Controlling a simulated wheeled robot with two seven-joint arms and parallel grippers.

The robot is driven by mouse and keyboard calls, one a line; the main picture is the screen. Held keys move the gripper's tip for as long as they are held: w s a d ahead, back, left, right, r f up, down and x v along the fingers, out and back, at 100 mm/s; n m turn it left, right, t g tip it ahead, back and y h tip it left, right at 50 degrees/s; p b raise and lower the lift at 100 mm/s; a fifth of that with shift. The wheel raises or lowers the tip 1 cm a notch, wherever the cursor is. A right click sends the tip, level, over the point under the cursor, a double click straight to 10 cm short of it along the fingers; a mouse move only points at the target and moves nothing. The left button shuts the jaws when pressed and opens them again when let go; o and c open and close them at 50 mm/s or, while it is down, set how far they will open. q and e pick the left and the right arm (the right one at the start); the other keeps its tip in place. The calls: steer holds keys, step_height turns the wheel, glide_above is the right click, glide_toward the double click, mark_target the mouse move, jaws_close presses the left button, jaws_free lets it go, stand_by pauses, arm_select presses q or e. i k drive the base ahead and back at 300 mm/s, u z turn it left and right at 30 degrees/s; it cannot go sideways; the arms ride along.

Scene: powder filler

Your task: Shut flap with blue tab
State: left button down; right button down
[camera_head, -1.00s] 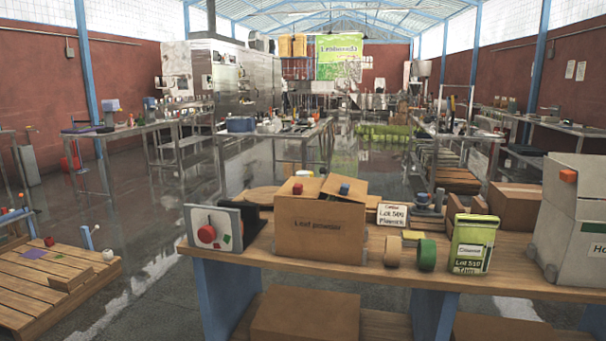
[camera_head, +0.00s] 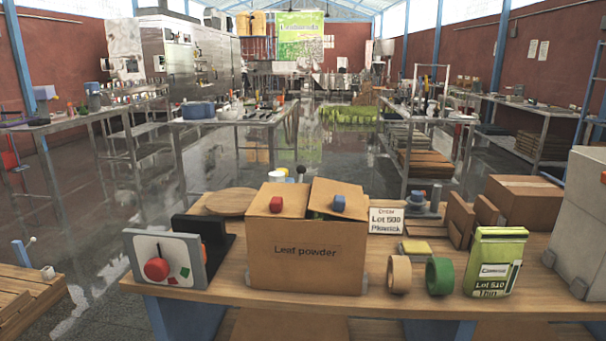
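In the head view a brown cardboard box (camera_head: 300,258) marked "Leaf powder" stands on the wooden bench. Its right flap (camera_head: 345,196) carries a blue tab (camera_head: 338,203) and is tilted, with a dark gap and a little green showing beneath it. Its left flap (camera_head: 262,199) carries a red tab (camera_head: 276,205) and also slopes over the top. How far the flaps reach at the back is hidden. Neither of my grippers is in view.
Left of the box stands a grey panel (camera_head: 150,245) with a red knob. Bare bench (camera_head: 225,285) shows in front.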

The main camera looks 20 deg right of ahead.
mark_target(328, 196)
steer(key=z, duration=0.55)
steer(key=i, duration=0.85)
steer(key=z, duration=0.85)
